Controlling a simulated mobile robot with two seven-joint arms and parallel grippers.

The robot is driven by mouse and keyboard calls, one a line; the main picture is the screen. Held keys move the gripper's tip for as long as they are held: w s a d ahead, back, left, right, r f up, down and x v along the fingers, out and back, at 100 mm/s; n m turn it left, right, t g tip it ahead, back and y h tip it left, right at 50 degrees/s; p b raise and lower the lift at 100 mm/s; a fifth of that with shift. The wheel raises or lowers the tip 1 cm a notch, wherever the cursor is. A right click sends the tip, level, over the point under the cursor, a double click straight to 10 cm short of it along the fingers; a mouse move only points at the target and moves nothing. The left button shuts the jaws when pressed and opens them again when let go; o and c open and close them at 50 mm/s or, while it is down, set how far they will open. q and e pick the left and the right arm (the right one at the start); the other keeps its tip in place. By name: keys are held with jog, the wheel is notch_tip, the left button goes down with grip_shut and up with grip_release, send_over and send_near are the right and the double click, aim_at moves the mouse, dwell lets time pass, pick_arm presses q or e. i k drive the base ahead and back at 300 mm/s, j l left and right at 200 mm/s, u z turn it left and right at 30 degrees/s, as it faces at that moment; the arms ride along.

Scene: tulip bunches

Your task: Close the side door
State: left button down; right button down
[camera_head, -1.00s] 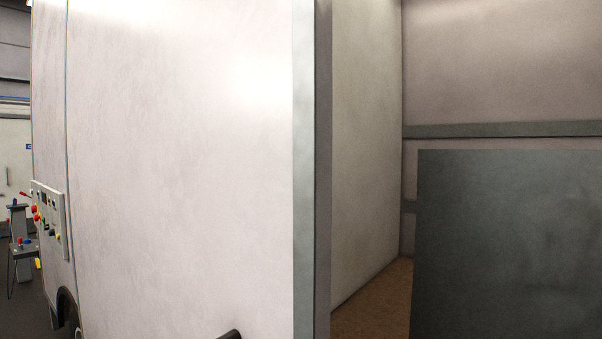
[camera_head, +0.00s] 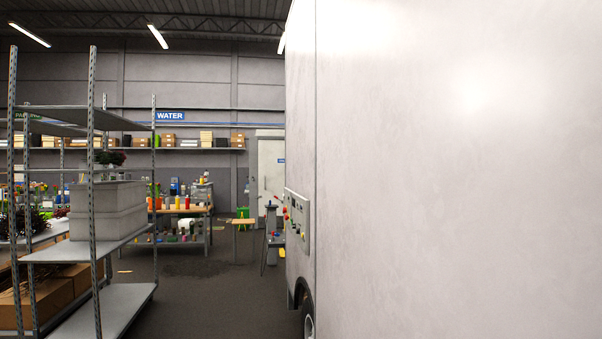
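A large white vehicle side fills the right half of the head view. A vertical seam divides it into a narrow rear part (camera_head: 301,130) and a wide smooth panel (camera_head: 460,180). The wide panel may be the side door, but I cannot tell from this frame. No handle and no door opening show now. Neither of my grippers is in view.
A control box (camera_head: 298,219) with red knobs sticks out from the vehicle, above a wheel (camera_head: 308,318). A metal shelf rack (camera_head: 92,180) with grey crates (camera_head: 108,210) stands at left. A workbench (camera_head: 185,212) stands farther back. Dark floor (camera_head: 205,300) between is clear.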

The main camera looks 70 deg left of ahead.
aim_at(458, 144)
jog(key=u, duration=1.9)
jog(key=z, duration=0.45)
jog(key=i+j+z, duration=0.1)
jog(key=z, duration=0.35)
jog(key=j+z, duration=0.15)
jog(key=z, duration=0.3)
jog(key=j+z, duration=0.65)
jog(key=j, duration=0.25)
jog(key=j+z, duration=0.4)
jog(key=j, duration=0.45)
jog(key=k+j, duration=0.1)
jog(key=j, duration=0.25)
jog(key=k+j+z, duration=0.1)
jog(key=j, duration=0.3)
jog(key=k+j, duration=0.1)
jog(key=j, duration=0.25)
jog(key=k+j+z, duration=0.15)
jog(key=j, duration=0.55)
